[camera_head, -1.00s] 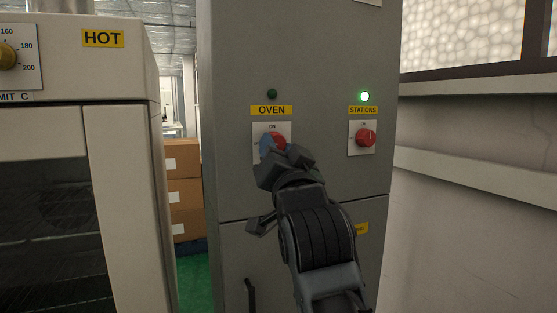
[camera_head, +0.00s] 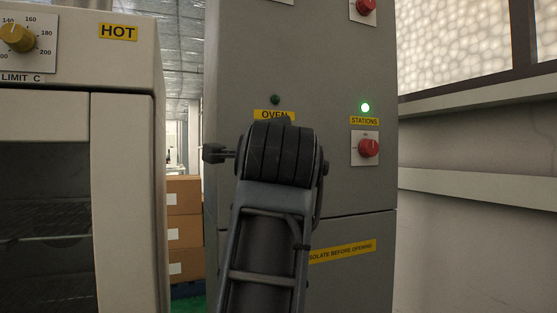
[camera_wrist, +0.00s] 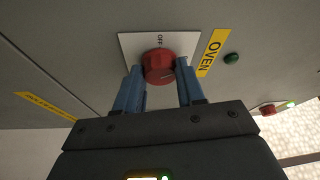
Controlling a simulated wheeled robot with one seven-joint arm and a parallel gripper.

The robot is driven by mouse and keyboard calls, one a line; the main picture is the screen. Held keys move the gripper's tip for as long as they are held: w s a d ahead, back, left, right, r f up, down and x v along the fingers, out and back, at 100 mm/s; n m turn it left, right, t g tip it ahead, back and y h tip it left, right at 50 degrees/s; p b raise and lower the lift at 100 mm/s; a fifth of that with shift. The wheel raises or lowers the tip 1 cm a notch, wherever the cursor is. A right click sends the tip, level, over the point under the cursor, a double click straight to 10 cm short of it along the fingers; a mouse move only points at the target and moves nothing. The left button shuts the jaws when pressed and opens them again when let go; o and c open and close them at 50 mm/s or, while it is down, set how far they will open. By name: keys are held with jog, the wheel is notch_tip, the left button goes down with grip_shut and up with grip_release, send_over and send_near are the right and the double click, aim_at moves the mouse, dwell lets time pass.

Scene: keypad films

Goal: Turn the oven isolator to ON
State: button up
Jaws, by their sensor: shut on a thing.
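The oven isolator is a red rotary knob (camera_wrist: 159,66) on a white plate (camera_wrist: 128,45) marked OFF. In the wrist view my gripper (camera_wrist: 160,78) has its blue fingers on both sides of the knob, shut on it. A thin pale line on the knob seems to run toward the yellow OVEN label (camera_wrist: 211,52); the ON mark is not visible. In the head view my gripper and the knob are hidden behind my wrist, below the OVEN label (camera_head: 273,115). The green oven lamp (camera_head: 275,99) is dark.
The STATIONS knob (camera_head: 368,148) is to the right, under a lit green lamp (camera_head: 365,107). Another red knob (camera_head: 365,6) is above. An oven marked HOT (camera_head: 118,32) stands at left, with cardboard boxes (camera_head: 184,233) behind the gap.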

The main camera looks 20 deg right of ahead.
jog(key=m+g, duration=0.1)
jog(key=m, duration=0.1)
jog(key=m+g, duration=0.1)
jog(key=m, duration=0.2)
jog(key=shift+r+y, duration=0.15)
jog(key=shift+y, duration=0.25)
jog(key=shift+m, duration=0.3)
jog(key=shift+d, duration=0.1)
jog(key=o, duration=1)
jog(key=shift+o, duration=0.2)
jog(key=shift+s+r, duration=0.1)
